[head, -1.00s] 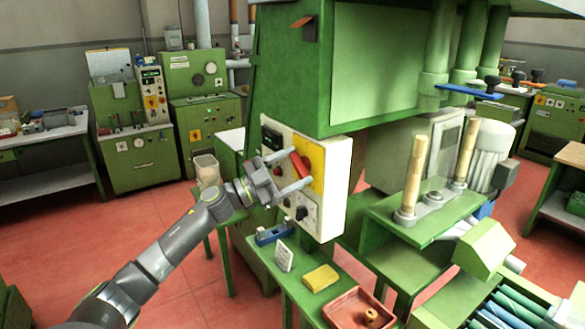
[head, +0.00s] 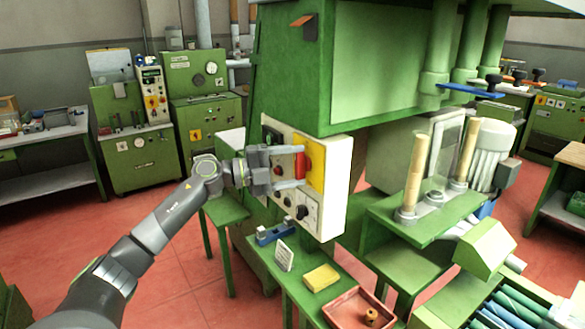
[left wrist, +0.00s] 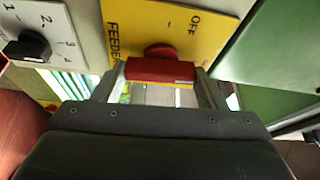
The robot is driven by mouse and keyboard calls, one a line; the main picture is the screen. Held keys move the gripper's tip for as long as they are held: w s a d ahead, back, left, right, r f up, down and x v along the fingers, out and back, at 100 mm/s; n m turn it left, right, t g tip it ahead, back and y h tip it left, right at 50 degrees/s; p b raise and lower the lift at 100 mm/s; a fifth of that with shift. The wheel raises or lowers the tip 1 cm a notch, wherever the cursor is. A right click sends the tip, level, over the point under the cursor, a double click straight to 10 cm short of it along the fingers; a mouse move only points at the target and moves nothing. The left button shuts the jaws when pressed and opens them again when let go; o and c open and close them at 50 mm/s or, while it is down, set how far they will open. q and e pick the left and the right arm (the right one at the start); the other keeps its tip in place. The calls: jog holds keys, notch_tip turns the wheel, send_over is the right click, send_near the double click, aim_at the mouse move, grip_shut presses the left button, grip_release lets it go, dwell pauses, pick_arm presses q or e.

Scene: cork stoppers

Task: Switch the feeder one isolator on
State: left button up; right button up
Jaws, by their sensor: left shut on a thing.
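The isolator has a red handle (head: 299,166) on a yellow plate (head: 317,165), on the white control panel (head: 337,190) of the green machine. In the head view the handle stands about upright. My left gripper (head: 300,168) is at the panel, with its fingers above and below the handle, shut on it. In the left wrist view the red handle (left wrist: 158,70) lies crosswise between the fingers. The yellow plate (left wrist: 150,22) there reads "FEEDER" and "OFF"; the rest of its lettering is hidden. My right gripper is not in view.
A black knob (head: 302,212) with numbers around it is lower on the panel. Red floor is open at left.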

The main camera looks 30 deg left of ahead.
pick_arm(q)
jog(key=shift+m, duration=0.6)
jog(key=o, duration=1)
jog(key=shift+s+a+f+b, duration=0.15)
jog(key=shift+s+a+b, duration=0.2)
jog(key=b+v, duration=0.1)
jog(key=v, duration=0.4)
jog(key=b+v, duration=0.1)
jog(key=v, duration=0.5)
jog(key=r+b+v, duration=0.1)
jog(key=b+v, duration=0.1)
jog(key=v, duration=0.3)
jog(key=shift+s+a, duration=0.1)
jog(key=shift+s, duration=0.05)
jog(key=shift+a+f, duration=0.1)
jog(key=shift+f, duration=0.05)
